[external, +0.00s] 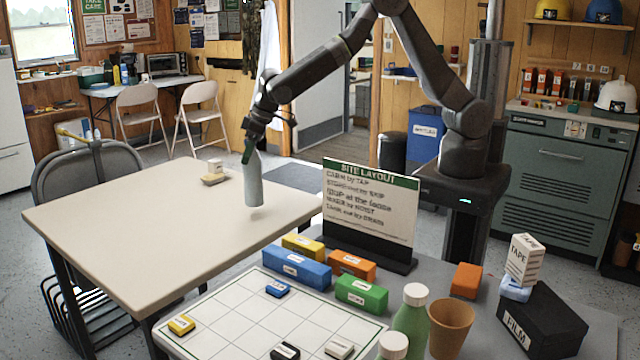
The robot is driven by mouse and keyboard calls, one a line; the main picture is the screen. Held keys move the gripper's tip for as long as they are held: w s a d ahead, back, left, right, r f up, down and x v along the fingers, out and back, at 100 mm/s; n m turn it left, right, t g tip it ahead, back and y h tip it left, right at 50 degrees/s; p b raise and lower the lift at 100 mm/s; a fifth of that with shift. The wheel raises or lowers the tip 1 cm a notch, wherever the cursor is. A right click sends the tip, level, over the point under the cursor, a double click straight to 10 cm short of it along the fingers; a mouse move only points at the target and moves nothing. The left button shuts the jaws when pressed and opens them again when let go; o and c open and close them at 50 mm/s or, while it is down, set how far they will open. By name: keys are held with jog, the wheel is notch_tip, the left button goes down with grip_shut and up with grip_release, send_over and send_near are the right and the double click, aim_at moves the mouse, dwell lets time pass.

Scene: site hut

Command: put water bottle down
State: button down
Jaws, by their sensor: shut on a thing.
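A pale blue-grey water bottle (254,185) hangs upright below my gripper (250,148). My gripper is shut on its top end, where a bit of green shows. The bottle is over the right part of the beige table (130,225). A faint dark patch shows just below its base; I cannot tell whether the base touches the tabletop. The jaws are small in this view and partly hide the bottle's top.
A small block and a tan item (213,178) lie near the table's far edge; most of the tabletop is bare. The sign (368,205), colored blocks (297,268), green bottle (411,322) and tan cup (451,328) stand on the nearer grey table. A folding chair (90,165) stands left.

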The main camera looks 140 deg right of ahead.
aim_at(250, 163)
jog(key=shift+f, duration=2.1)
jog(key=c, duration=0.6)
grip_release()
jog(key=shift+c, duration=0.2)
jog(key=shift+r+p, duration=0.25)
jog(key=shift+p, duration=0.1)
jog(key=b+v, duration=0.1)
jog(key=v, duration=1.1)
jog(key=shift+b, duration=0.4)
jog(key=shift+f, duration=0.25)
